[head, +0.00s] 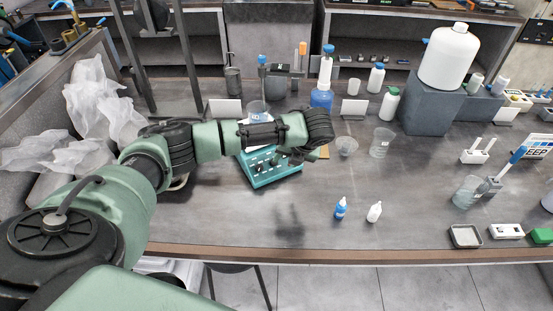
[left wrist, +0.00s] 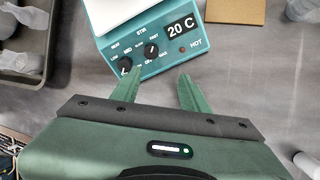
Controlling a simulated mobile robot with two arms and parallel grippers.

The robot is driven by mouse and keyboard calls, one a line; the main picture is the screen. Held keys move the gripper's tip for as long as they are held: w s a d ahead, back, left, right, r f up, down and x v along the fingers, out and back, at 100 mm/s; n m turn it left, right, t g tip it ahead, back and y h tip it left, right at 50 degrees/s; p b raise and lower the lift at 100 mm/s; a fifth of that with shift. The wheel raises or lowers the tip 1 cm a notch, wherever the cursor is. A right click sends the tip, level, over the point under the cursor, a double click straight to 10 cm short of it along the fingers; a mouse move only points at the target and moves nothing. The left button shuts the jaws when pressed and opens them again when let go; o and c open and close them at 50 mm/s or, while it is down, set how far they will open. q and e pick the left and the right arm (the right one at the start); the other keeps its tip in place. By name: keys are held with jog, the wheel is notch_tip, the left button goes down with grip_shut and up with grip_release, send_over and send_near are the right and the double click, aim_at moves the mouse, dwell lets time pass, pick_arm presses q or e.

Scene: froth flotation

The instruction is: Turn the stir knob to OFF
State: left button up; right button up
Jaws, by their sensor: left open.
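The teal hotplate stirrer (head: 272,180) stands on the bench under my left arm. In the left wrist view its front panel (left wrist: 180,58) shows a 20 C display and two black knobs. The stir knob (left wrist: 152,50) is the right one, beside the heat knob (left wrist: 125,66). Its pointer is too small to read surely. My left gripper (left wrist: 158,80) is open and empty, its green fingers apart just in front of the panel, not visibly touching the knob. In the head view the left gripper (head: 298,155) is over the stirrer and partly hides it. My right gripper is not in view.
Two dropper bottles, one blue (head: 340,209) and one white (head: 374,212), stand in front. Plastic bags (head: 95,105) lie at left.

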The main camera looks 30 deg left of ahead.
pick_arm(q)
jog(key=shift+y, duration=0.3)
jog(key=a+f, duration=0.1)
jog(key=w+a+f+p, duration=0.1)
jog(key=a+f, duration=0.1)
jog(key=w+a+f+p, duration=0.1)
jog(key=shift+a+f, duration=0.15)
jog(key=shift+a, duration=0.25)
jog(key=shift+a+f, duration=0.3)
jog(key=shift+f, duration=0.3)
jog(key=shift+w, duration=0.1)
grip_shut()
